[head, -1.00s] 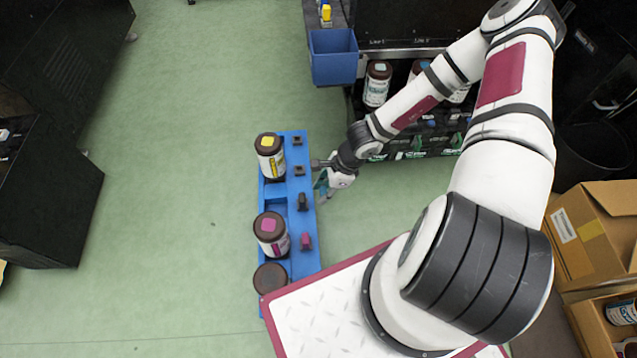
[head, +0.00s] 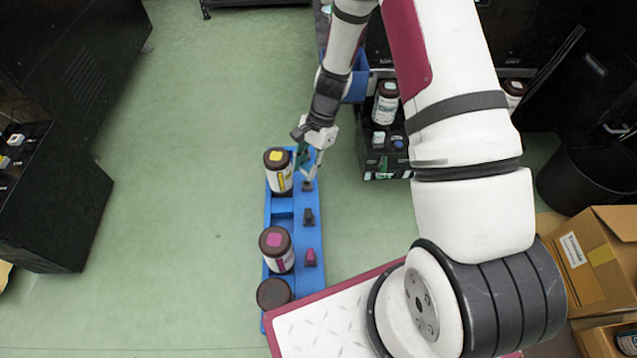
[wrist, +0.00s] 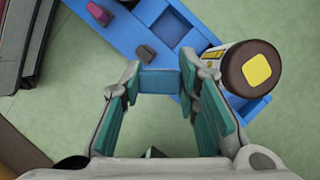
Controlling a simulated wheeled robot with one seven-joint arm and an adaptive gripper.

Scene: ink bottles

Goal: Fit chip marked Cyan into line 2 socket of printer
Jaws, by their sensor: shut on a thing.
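My gripper (head: 305,172) is over the far end of the blue rack, beside the yellow-topped bottle. In the wrist view its two teal-padded fingers (wrist: 161,82) stand apart with a small blue piece (wrist: 161,78) between the tips. The piece looks held and may be the Cyan chip; no marking on it is readable. Dark chip-like pieces (head: 308,217) and a magenta one (head: 310,258) stand along the rack's right side. The printer (head: 372,162) is partly in view at the back, dark, largely behind my arm. Its line 2 socket cannot be made out.
The blue rack (head: 283,222) holds a yellow-topped bottle (head: 279,173), a magenta-topped bottle (head: 277,250) and a dark-topped bottle (head: 274,293); one pocket is empty. A white-labelled bottle (head: 385,105) stands at the printer. Cardboard boxes (head: 590,250) are at right. Green floor is clear at left.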

